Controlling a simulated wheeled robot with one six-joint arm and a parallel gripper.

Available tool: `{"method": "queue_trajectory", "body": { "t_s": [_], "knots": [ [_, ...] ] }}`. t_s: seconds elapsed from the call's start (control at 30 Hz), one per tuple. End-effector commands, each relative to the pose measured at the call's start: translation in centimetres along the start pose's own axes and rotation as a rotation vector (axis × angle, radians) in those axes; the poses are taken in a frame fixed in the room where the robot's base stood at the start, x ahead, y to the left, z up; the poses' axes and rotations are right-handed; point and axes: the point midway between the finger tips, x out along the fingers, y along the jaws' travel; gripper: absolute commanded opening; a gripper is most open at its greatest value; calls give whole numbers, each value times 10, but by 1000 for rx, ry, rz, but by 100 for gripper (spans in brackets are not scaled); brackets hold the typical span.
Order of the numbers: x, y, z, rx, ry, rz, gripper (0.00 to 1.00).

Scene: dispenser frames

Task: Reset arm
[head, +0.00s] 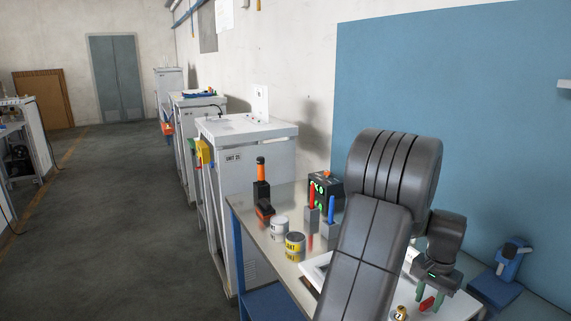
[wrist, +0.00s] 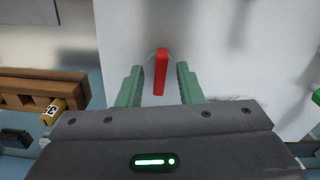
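My gripper (head: 432,296) hangs at the lower right of the head view, over a white surface on the workbench (head: 262,228). In the wrist view my gripper (wrist: 160,85) has its two green fingers wide apart. A small red bar (wrist: 160,72) shows between and beyond the fingertips, with a clear gap on both sides. It also shows by the fingers in the head view (head: 427,303). I cannot tell its height relative to the fingertips. My arm covers much of the bench in the head view.
Two tins (head: 295,242), red (head: 312,197) and blue (head: 331,209) sticks in grey blocks, an orange-topped tool (head: 261,170) and a black box with green lights (head: 325,188) stand on the bench. A brass piece (head: 401,313) and a blue device (head: 511,260) are near my gripper. A wooden rack (wrist: 40,86) lies left.

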Motion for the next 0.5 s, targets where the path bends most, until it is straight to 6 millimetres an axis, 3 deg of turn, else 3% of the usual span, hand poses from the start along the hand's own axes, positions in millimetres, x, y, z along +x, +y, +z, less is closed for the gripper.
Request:
{"method": "queue_trajectory", "body": {
  "t_s": [0.5],
  "knots": [
    [0, 0, 0, -410, -1, 0, 33]
  ]
}}
